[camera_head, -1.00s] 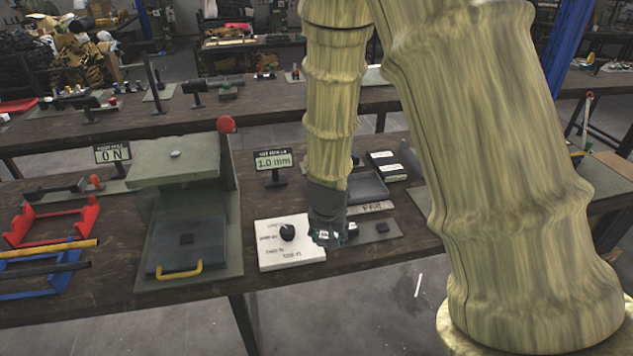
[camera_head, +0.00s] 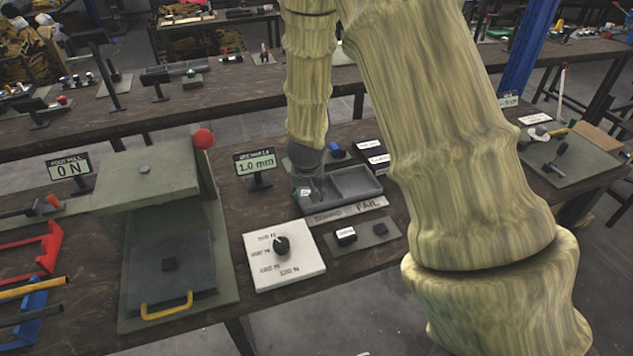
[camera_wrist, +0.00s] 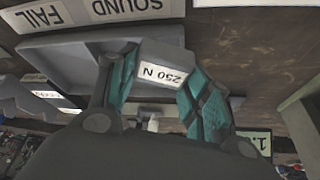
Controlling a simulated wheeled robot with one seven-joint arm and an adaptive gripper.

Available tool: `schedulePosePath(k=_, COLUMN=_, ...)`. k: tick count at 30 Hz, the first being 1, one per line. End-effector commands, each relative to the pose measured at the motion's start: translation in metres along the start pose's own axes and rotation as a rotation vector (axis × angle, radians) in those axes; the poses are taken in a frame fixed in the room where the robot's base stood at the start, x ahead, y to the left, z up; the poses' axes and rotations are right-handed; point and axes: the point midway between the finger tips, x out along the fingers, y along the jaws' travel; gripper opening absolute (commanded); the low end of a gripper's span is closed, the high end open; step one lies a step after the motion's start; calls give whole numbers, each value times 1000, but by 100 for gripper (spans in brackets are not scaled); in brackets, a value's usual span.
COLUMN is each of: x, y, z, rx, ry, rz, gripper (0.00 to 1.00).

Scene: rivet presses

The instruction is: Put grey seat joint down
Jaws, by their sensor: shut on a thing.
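The grey seat joint (camera_wrist: 164,72), a small grey piece with a white label reading "250 N", sits between the teal-padded fingers of my gripper (camera_wrist: 160,92) in the wrist view. My gripper is shut on it. In the head view my gripper (camera_head: 306,192) points down at the left part of a grey two-part tray (camera_head: 357,205), marked "SOUND" and "FAIL" along its front. The gripper is on the SOUND side. The joint's underside is hidden, so I cannot tell if it touches the tray. The tray also shows in the wrist view (camera_wrist: 60,50).
A white dial panel (camera_head: 285,262) stands front-left of the tray. A plate (camera_head: 362,243) with two small dark blocks lies in front. A "1.0 mm" display (camera_head: 256,165) and a press (camera_head: 150,180) are to the left. Labelled boxes (camera_head: 376,158) stand behind the tray.

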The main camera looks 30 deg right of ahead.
Motion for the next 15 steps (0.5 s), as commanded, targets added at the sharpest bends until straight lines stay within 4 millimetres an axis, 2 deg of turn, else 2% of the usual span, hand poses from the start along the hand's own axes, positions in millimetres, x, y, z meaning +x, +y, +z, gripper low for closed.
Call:
schedulePosePath(k=1, x=2, y=4, z=-11, rx=4, ry=1, rz=0, gripper=22)
schedulePosePath(k=6, x=16, y=13, z=-37, rx=6, ry=1, rz=1, gripper=22)
schedulePosePath(k=15, x=27, y=18, z=-54, rx=4, ry=1, rz=1, gripper=22)
